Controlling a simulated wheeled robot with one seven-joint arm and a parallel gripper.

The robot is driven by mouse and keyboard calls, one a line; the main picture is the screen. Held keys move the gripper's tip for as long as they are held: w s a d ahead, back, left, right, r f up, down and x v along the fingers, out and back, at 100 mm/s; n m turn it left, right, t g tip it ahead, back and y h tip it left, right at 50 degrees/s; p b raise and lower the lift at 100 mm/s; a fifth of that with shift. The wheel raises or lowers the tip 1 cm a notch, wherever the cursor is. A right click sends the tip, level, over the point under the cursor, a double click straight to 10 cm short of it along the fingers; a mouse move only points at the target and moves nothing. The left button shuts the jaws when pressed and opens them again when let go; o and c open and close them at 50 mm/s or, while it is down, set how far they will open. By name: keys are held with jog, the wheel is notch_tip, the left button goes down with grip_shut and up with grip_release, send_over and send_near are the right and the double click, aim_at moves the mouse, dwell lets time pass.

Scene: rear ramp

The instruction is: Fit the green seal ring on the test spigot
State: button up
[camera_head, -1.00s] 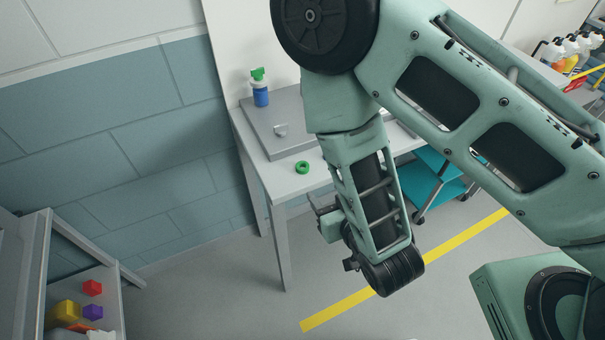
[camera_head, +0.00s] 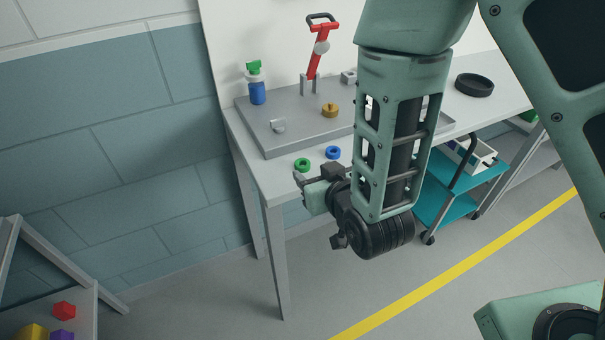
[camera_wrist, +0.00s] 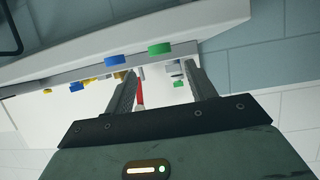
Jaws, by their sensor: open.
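The green seal ring (camera_head: 302,164) lies flat near the front edge of the grey bench (camera_head: 263,186). It also shows in the wrist view (camera_wrist: 159,48), beyond and between my fingertips. My gripper (camera_head: 309,177) is at the bench's front edge, just on the near side of the ring. In the wrist view its two fingers (camera_wrist: 163,76) are apart with nothing between them. A raised plate on the bench carries a small grey fitting (camera_head: 278,125) and a brass fitting (camera_head: 330,110). I cannot tell which fitting is the test spigot.
A blue ring (camera_head: 333,153) lies right of the green one, close to my gripper. A red-handled lever (camera_head: 321,50) and a blue bottle with green top (camera_head: 257,88) stand behind. A black ring (camera_head: 474,85) lies farther right. A teal cart (camera_head: 440,205) stands beneath.

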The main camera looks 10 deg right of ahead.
aim_at(301, 162)
jog(key=shift+p+x, duration=0.7)
jog(key=shift+x, duration=2)
jog(key=shift+f, duration=0.1)
jog(key=c, duration=1.1)
